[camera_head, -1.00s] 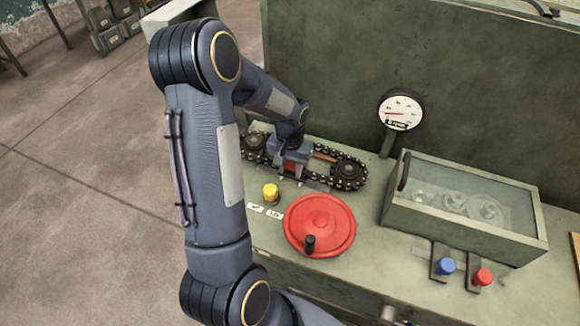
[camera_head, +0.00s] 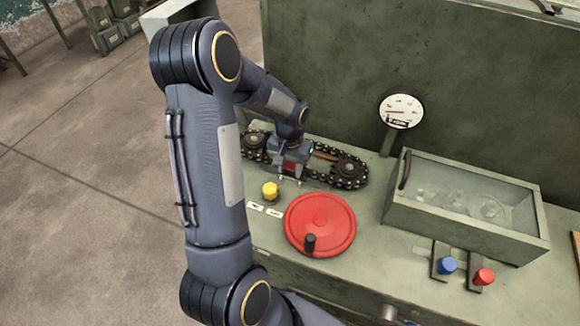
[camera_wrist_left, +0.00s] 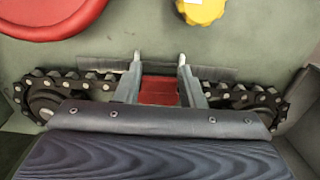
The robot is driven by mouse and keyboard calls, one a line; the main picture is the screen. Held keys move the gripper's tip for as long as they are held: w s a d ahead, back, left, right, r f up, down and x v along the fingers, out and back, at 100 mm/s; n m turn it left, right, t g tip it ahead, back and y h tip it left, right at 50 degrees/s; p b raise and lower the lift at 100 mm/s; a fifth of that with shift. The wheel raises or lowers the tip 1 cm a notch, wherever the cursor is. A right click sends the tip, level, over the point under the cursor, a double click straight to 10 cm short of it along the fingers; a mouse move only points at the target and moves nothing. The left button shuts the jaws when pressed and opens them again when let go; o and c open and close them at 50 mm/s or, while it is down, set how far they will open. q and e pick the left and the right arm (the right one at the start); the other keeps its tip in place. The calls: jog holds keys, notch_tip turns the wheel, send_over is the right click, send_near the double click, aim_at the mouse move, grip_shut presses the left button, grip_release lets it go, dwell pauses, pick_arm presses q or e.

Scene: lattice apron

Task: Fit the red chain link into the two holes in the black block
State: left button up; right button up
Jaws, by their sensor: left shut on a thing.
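My left gripper (camera_head: 289,177) is over the front run of the chain, between its two sprockets. In the left wrist view its two fingers (camera_wrist_left: 158,62) are shut on the red chain link (camera_wrist_left: 158,89), which lies between them at chain level. The link shows in the head view as a small red patch (camera_head: 290,167) under the gripper. I cannot tell the black block and its two holes apart from the dark parts around the fingers. The gripper body hides the link's lower part, so I cannot tell whether its pins are in holes. My right gripper is not in view.
The black chain (camera_head: 350,186) runs around a right sprocket (camera_head: 348,168) and a left sprocket (camera_head: 254,141). A yellow knob (camera_head: 270,191) and a red handwheel (camera_head: 320,222) stand in front. A gauge (camera_head: 401,111) and a clear-topped box (camera_head: 465,205) are to the right.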

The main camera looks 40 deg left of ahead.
pick_arm(q)
jog(key=shift+f+b, duration=0.25)
jog(key=shift+b, duration=0.05)
dwell(0.5)
jog(key=o, duration=1.7)
notch_tip(320, 180, up, 8)
jog(key=p, duration=0.6)
jog(key=shift+r, duration=0.25)
